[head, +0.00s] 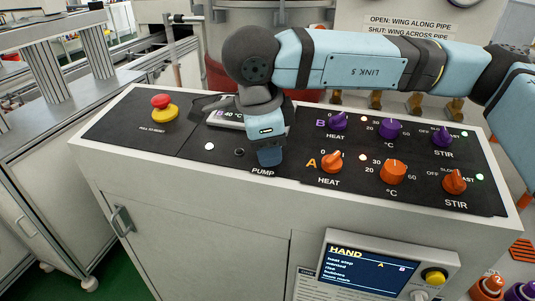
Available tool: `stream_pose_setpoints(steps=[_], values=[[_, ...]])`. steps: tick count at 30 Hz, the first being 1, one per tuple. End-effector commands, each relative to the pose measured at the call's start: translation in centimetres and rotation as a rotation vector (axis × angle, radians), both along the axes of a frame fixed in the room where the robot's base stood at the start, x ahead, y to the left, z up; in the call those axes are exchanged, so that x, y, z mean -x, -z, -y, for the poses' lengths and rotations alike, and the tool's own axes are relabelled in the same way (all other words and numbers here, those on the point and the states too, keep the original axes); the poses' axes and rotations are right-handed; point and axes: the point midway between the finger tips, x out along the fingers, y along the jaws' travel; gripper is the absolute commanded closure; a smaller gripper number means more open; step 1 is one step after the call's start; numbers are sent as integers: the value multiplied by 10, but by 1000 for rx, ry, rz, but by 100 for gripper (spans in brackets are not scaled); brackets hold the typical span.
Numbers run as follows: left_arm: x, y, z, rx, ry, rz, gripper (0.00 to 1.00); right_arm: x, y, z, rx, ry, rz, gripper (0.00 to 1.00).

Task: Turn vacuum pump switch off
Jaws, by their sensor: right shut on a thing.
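The pump switch (270,158) is a blue knob just above the PUMP label on the black panel. My right arm reaches in from the upper right, and my right gripper (268,147) points down over that knob, shut on it. The gripper body covers the knob's upper part, so its pointer and setting are hidden. My left gripper is not in view.
Orange knobs (393,171) and purple knobs (390,128) stand close on the right. A red and yellow stop button (163,107) is on the left. A small display (228,117) is partly covered by my right gripper. A screen (367,271) hangs below.

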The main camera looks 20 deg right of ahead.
Motion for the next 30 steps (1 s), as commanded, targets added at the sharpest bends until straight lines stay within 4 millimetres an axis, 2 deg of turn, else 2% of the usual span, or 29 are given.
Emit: stream_pose_setpoints(steps=[9, 22, 23, 26, 30], values=[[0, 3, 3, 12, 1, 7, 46, 0, 0, 0, 11, -82, -6, 86], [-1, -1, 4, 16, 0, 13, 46, 0, -1, 0, 12, -89, -7, 86], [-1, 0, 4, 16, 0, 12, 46, 0, -1, 0, 12, -89, -7, 60], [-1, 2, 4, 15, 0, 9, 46, 0, -1, 0, 12, -89, -7, 38], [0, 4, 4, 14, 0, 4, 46, 0, -1, 0, 12, -89, -8, 37]])
